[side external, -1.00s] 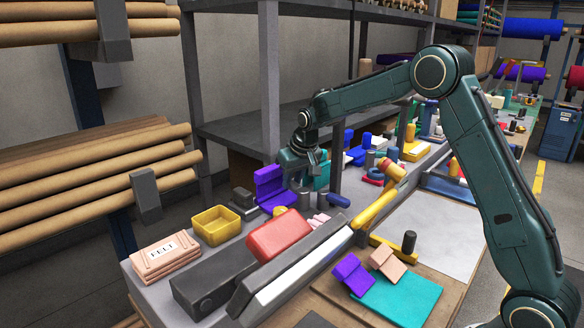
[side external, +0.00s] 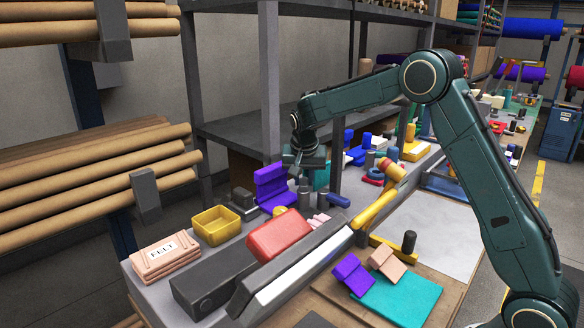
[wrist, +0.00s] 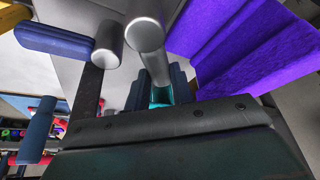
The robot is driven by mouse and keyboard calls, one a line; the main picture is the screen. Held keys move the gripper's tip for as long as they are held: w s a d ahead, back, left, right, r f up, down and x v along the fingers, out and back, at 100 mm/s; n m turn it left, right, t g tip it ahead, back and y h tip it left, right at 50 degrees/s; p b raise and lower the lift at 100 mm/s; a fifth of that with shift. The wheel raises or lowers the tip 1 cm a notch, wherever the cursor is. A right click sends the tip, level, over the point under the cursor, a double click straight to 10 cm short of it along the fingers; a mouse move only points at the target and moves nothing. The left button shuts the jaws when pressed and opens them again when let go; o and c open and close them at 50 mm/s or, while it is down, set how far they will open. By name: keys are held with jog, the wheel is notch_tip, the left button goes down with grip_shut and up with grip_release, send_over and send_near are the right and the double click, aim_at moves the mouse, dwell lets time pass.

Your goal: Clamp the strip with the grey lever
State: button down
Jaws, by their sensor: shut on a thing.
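My gripper (side external: 303,172) points down over the back part of the bench, just right of a folded purple felt piece (side external: 271,188). In the wrist view my gripper (wrist: 160,88) is shut on a grey round rod, which looks like the grey lever (wrist: 147,38). A little teal shows between the finger pads. The purple felt also fills the upper right of the wrist view (wrist: 245,60), apart from the rod. A second short grey cylinder (wrist: 109,33) stands to the left. I cannot tell which piece is the strip, and the lever's base is hidden.
A dark blue rounded bar (side external: 338,201) lies right of the grey cylinder (side external: 323,197). A yellow tray (side external: 215,225), a red block (side external: 279,236) and a long dark rail stand in front. A shelf post rises close behind my gripper.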

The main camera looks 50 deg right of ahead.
dwell(0.3)
jog(key=c, duration=1.2)
grip_release()
jog(key=shift+r, duration=0.15)
jog(key=v, duration=1.3)
jog(key=shift+s+r, duration=0.15)
jog(key=shift+r, duration=0.1)
jog(key=s+a+r+n+t+y, duration=0.1)
jog(key=s+a+r+n, duration=0.15)
jog(key=s, duration=0.65)
jog(key=s+a+r+n+t+y, duration=0.1)
jog(key=s+r+n, duration=0.15)
jog(key=s, duration=0.55)
jog(key=s+a+f+n, duration=0.2)
jog(key=s+f, duration=0.1)
jog(key=s, duration=0.5)
jog(key=s+a+f+n+y, duration=0.1)
jog(key=s+a+f+n, duration=0.2)
jog(key=s, duration=0.6)
jog(key=shift+s+a+f+t+y, duration=0.2)
jog(key=shift+f+t+y, duration=0.1)
jog(key=shift+f+t, duration=0.15)
